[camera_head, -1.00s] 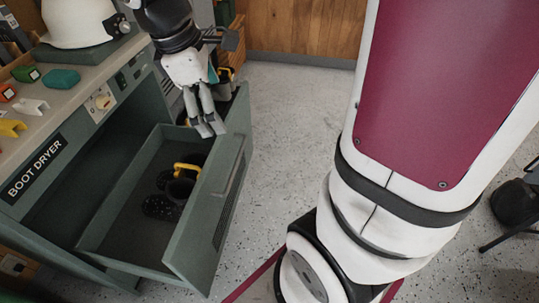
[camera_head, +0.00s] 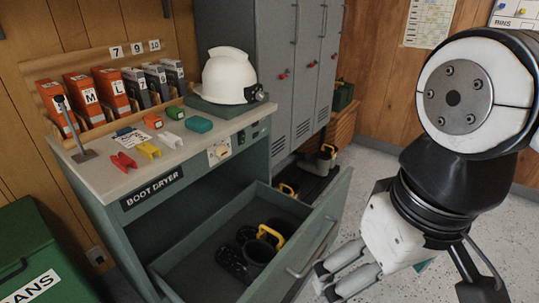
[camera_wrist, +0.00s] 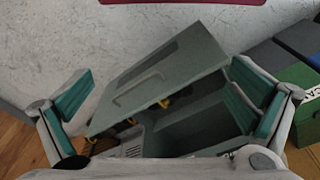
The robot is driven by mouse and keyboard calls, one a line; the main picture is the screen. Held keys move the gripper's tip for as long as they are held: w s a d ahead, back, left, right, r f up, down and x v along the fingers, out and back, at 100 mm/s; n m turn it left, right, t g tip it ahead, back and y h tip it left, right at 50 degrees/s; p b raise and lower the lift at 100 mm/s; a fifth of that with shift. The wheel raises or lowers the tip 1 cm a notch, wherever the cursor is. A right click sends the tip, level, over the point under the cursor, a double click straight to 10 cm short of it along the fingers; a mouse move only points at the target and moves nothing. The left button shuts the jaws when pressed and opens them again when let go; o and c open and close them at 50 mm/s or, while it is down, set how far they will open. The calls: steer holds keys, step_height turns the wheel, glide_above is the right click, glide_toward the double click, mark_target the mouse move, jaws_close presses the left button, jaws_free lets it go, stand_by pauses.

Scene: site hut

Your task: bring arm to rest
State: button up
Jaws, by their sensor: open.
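My gripper (camera_head: 345,272) is at the lower right of the head view, to the right of the open drawer's front and apart from it. In the wrist view my gripper (camera_wrist: 160,105) has its teal-padded fingers spread wide with nothing between them. The boot dryer drawer (camera_head: 318,235) is pulled out. It also shows in the wrist view (camera_wrist: 160,72), beyond the fingers. Dark boots with a yellow loop (camera_head: 262,245) lie in the drawer.
The counter (camera_head: 105,180) holds a white helmet (camera_head: 228,75), orange and grey boxes, and several small coloured clips. Grey lockers (camera_head: 290,60) stand behind. A green bin (camera_head: 40,245) is at the lower left. Speckled floor (camera_head: 375,180) lies open behind my arm.

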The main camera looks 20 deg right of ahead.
stand_by(0.4)
step_height(320, 180, up, 17)
steer(key=t+p, duration=0.3)
steer(key=p, duration=1.2)
